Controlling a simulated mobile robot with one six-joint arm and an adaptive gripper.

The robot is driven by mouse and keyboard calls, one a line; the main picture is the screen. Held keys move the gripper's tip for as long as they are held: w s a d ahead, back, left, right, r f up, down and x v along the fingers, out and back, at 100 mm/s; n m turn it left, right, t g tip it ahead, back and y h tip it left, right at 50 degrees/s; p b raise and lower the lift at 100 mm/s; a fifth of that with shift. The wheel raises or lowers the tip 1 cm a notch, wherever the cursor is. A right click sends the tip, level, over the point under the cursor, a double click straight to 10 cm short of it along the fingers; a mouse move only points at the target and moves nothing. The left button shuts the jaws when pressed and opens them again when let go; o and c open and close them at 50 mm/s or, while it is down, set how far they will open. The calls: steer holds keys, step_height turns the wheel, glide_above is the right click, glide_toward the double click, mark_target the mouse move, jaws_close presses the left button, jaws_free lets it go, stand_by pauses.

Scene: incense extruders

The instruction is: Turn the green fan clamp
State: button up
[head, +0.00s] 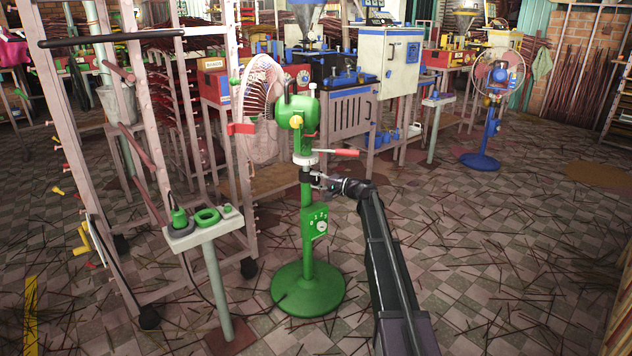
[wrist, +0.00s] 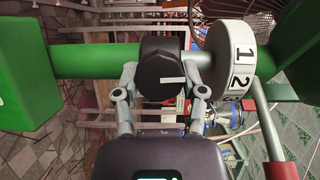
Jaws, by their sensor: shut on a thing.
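The green fan (head: 308,265) stands on a round green base, with its caged head turned to the left. Its black clamp (wrist: 160,58), a collar with a faceted knob and a white mark, sits around the green pole (wrist: 95,60). My gripper (head: 316,181) reaches the pole from the right, just below the white ring. In the wrist view, my gripper (wrist: 163,82) has one finger on each side of the knob and is shut on it. Part of the knob's sides is hidden by the fingers.
A white numbered ring (wrist: 236,62) is beside the clamp, with a red-handled lever (head: 345,152) sticking out right above my gripper. A small post table (head: 205,232) and a tall rack stand left. A blue fan (head: 480,160) stands far right. Sticks litter the floor.

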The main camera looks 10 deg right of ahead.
steer(key=o, duration=1.2)
steer(key=shift+c, duration=0.2)
steer(key=v, duration=0.7)
steer(key=shift+d, duration=0.2)
steer(key=shift+s, duration=0.1)
